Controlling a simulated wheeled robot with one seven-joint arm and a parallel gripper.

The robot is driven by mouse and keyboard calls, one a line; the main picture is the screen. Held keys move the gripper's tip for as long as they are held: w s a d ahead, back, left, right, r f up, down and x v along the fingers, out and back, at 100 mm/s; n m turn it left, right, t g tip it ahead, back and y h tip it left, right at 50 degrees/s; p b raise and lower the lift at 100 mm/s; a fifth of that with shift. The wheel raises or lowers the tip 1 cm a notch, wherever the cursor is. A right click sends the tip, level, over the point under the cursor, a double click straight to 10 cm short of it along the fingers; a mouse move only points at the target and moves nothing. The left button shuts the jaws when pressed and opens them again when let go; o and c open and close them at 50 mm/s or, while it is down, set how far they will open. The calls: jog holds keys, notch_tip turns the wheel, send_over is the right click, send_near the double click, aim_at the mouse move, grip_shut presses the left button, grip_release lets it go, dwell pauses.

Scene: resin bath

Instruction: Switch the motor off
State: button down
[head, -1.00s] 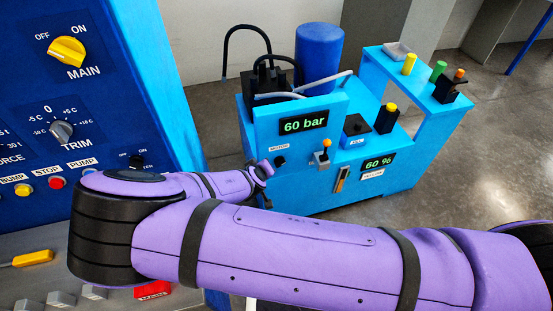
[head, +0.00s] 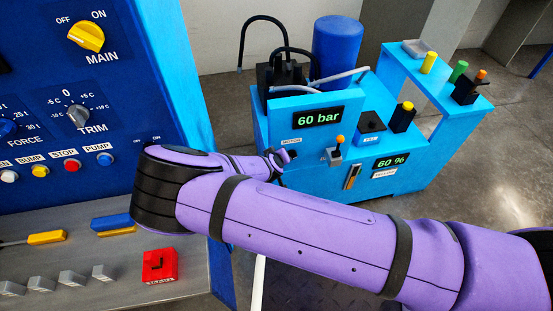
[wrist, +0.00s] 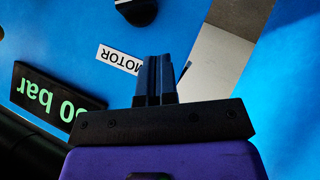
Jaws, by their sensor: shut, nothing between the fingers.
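The blue hydraulic unit (head: 275,112) stands ahead, with a white MOTOR label (head: 291,141) on its front panel. The label appears upside down in the wrist view (wrist: 119,59). A black rounded knob (wrist: 137,11) is partly visible beyond the label, at the top edge of the wrist view; its setting cannot be read. In the head view it is hidden by my arm's end. My gripper (head: 284,156) is close to the panel below the label. In the wrist view its dark fingers (wrist: 154,72) are together and empty, overlapping the label's edge, apart from the knob.
A green 60 bar display (head: 318,118) is right of the label. A lever with an orange tip (head: 336,150) stands right of my gripper. Black and grey hoses loop on top of the unit. The blue control panel (head: 100,110) and a red block (head: 160,266) are at left.

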aim_at(292, 156)
notch_tip(292, 156, down, 5)
jog(key=w+d, duration=0.2)
jog(key=shift+w+d, duration=0.15)
jog(key=shift+w, duration=0.1)
dwell(0.4)
